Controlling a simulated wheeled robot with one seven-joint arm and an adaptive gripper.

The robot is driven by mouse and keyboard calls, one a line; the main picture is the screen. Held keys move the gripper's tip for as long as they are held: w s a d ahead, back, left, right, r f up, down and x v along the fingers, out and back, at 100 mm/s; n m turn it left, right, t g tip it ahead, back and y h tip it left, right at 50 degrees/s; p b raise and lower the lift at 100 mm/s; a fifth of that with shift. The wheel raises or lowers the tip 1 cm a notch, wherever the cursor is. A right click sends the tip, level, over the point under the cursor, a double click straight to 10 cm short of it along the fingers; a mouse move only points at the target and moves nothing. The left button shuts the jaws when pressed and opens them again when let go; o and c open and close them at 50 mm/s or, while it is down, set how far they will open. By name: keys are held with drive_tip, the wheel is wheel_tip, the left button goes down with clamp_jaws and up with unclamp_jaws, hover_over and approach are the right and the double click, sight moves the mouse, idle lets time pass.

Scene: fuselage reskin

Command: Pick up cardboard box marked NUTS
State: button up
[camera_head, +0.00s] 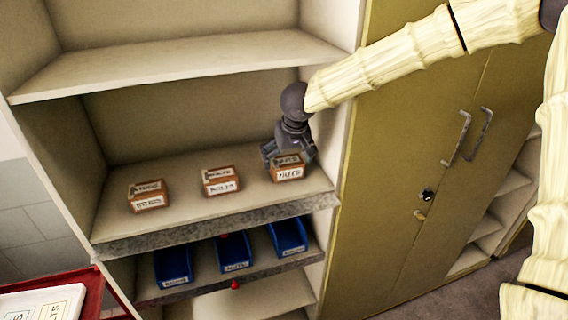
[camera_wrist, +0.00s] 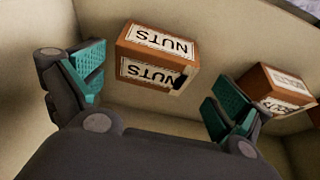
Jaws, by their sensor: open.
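The cardboard box marked NUTS (camera_head: 288,170) sits at the right end of a row of boxes on the middle shelf. In the wrist view the NUTS box (camera_wrist: 157,57) shows its labelled faces, upside down, ahead of and between the fingers. In the wrist view my gripper (camera_wrist: 155,98) is open, with teal finger pads spread wide to either side.
Two similar boxes stand to the left on the same shelf, a middle box (camera_head: 221,181) and a left box (camera_head: 148,196). The middle one (camera_wrist: 277,90) lies close beyond a finger. Blue bins (camera_head: 234,254) stand below. A cabinet (camera_head: 420,130) adjoins right; a shelf board (camera_head: 180,62) is above.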

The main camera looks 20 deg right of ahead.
sight(287, 161)
drive_tip(key=shift+s+d+f, duration=0.2)
drive_tip(key=shift+d+f, duration=0.05)
drive_tip(key=w+f+p, duration=0.2)
drive_tip(key=f, duration=0.1)
drive_tip(key=shift+w+d+f, duration=0.1)
drive_tip(key=shift+w+f, duration=0.05)
drive_tip(key=shift+w, duration=0.2)
drive_tip(key=shift+f+p, duration=0.3)
drive_tip(key=shift+f, duration=0.2)
drive_tip(key=shift+w+f, duration=0.2)
drive_tip(key=shift+f, duration=0.05)
drive_tip(key=shift+r, duration=0.1)
drive_tip(key=c, duration=1.1)
drive_tip(key=shift+c, duration=0.7)
drive_tip(key=shift+r, duration=0.1)
